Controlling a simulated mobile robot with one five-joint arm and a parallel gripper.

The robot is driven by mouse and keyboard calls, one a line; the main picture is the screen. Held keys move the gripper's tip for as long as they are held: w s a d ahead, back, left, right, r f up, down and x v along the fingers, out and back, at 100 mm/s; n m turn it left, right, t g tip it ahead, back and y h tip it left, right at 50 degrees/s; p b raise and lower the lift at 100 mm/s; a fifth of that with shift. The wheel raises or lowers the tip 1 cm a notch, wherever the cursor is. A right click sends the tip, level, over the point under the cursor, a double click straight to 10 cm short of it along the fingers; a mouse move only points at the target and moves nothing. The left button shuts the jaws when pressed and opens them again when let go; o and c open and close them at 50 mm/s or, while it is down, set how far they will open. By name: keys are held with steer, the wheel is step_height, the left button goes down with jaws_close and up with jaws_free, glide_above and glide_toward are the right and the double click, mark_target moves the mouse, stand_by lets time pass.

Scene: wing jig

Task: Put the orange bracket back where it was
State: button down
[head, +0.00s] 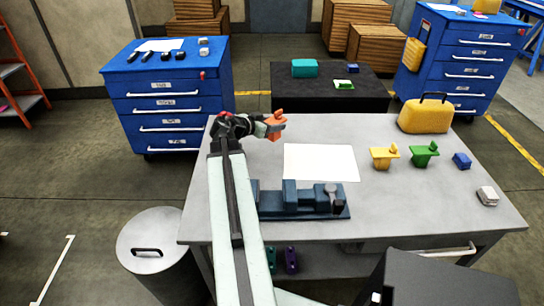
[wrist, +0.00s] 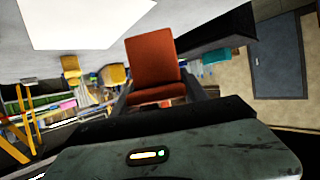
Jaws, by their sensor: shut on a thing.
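The orange bracket (head: 275,128) is in my gripper (head: 266,129), at the back left of the grey table in the head view. In the wrist view the orange bracket (wrist: 154,66) stands between the two fingers of my gripper (wrist: 160,95), which is shut on it. It appears to be held above the tabletop; the exact gap is hard to tell. A yellow bracket (head: 383,157) and a green bracket (head: 424,155) stand on the right part of the table. A white sheet (head: 320,162) lies mid-table, to the right of my gripper.
A dark blue jig (head: 300,201) sits at the table's front, partly behind my arm. A yellow case (head: 425,116), a blue block (head: 461,161) and a grey-white block (head: 487,196) are at the right. A black table (head: 328,98) stands behind. Bare tabletop surrounds the white sheet.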

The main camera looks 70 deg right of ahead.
step_height(320, 180, down, 10)
steer(key=b, duration=0.9)
steer(key=shift+f+b, duration=0.15)
steer(key=shift+b, duration=0.25)
steer(key=shift+r, duration=0.25)
steer(key=shift+f, duration=0.2)
steer(key=c, duration=0.6)
jaws_free()
steer(key=shift+r, duration=0.1)
